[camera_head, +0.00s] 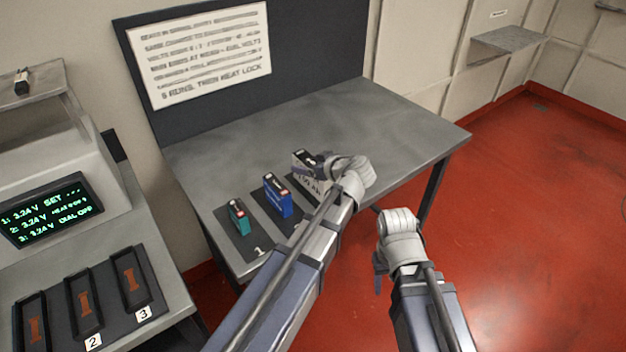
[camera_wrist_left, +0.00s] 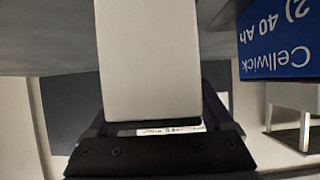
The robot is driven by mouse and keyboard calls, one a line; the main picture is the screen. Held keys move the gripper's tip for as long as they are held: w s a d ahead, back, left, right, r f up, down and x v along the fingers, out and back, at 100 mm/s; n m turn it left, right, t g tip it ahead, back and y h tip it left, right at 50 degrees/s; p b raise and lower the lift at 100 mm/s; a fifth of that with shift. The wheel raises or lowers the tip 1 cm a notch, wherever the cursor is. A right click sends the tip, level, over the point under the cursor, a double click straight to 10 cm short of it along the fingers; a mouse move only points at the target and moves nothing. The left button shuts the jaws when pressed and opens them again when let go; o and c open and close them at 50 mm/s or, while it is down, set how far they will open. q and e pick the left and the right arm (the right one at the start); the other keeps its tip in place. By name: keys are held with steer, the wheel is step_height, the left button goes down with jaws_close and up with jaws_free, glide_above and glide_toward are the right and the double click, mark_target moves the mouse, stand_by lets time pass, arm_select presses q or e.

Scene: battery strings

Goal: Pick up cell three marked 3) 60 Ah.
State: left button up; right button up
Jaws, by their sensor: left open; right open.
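Cell three is a white box with a dark top (camera_head: 304,156), standing at the right of the row of cells on the grey table; its label is partly hidden by my left gripper. My left gripper (camera_head: 320,168) is open at the cell. In the left wrist view the plain pale face of the white cell (camera_wrist_left: 150,60) fills the middle, in front of the gripper's dark base (camera_wrist_left: 160,152). Whether the fingers touch it is hidden. My right gripper (camera_head: 379,266) is open and empty, away from the table in front of its edge.
A blue cell (camera_head: 277,196), marked 2) 40 Ah, stands close beside it and shows in the left wrist view (camera_wrist_left: 285,35). A teal cell (camera_head: 238,217) stands further left. A side bench has dark numbered slots (camera_head: 130,280) and a voltage screen (camera_head: 50,208). The table's right part is clear.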

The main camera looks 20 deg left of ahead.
arm_select(q)
steer(key=shift+w+a+f, duration=0.2)
steer(key=shift+a, duration=0.1)
jaws_close()
stand_by(0.5)
stand_by(0.7)
